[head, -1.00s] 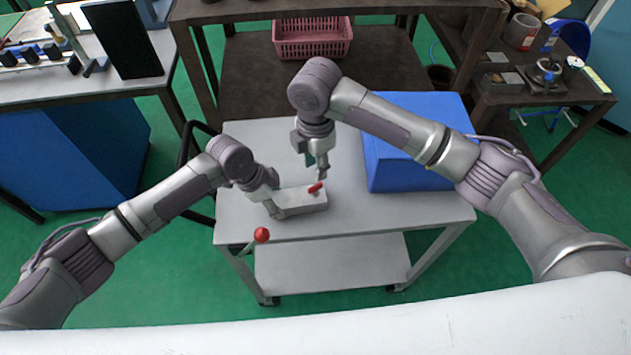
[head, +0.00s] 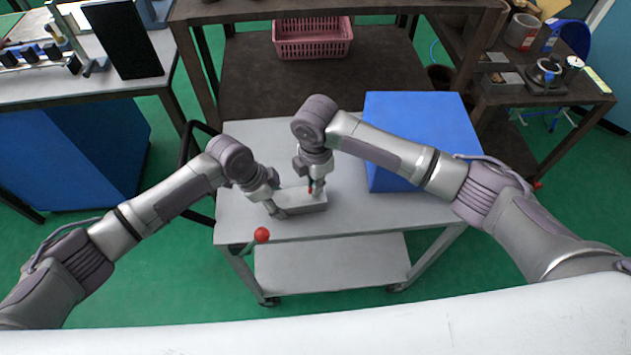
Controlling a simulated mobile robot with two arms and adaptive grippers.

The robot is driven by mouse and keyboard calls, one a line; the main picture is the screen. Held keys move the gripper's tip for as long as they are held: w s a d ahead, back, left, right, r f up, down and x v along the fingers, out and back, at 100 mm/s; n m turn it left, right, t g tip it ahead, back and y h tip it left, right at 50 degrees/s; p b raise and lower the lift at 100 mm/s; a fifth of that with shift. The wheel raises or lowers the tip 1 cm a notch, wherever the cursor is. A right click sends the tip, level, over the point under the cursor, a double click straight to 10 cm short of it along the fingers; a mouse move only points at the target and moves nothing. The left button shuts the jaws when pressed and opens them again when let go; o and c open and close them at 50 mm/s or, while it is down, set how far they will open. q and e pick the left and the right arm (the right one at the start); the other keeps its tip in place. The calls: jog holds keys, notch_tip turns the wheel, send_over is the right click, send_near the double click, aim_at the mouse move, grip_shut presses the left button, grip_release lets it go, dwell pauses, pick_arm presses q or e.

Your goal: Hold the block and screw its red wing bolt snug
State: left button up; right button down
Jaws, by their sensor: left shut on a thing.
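The grey block (head: 299,207) lies on the light grey cart top. My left gripper (head: 275,207) is shut on the block's left end. The red wing bolt (head: 311,190) is on top of the block near its right end, and only a small red part of it shows. My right gripper (head: 316,188) points down right at the bolt and hides most of it. Whether its fingers are open or closed on the bolt cannot be made out.
A blue box (head: 395,178) stands on the right of the cart top (head: 350,225). A red ball knob (head: 262,235) sticks up at the cart's front left edge. A pink basket (head: 312,40) is on the dark bench behind. The cart top's front right is free.

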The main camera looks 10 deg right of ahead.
jog(key=shift+m, duration=0.3)
jog(key=m, duration=0.9)
dwell(0.5)
dwell(0.3)
jog(key=c, duration=1.3)
grip_release()
notch_tip(320, 180, up, 12)
jog(key=shift+r, duration=0.1)
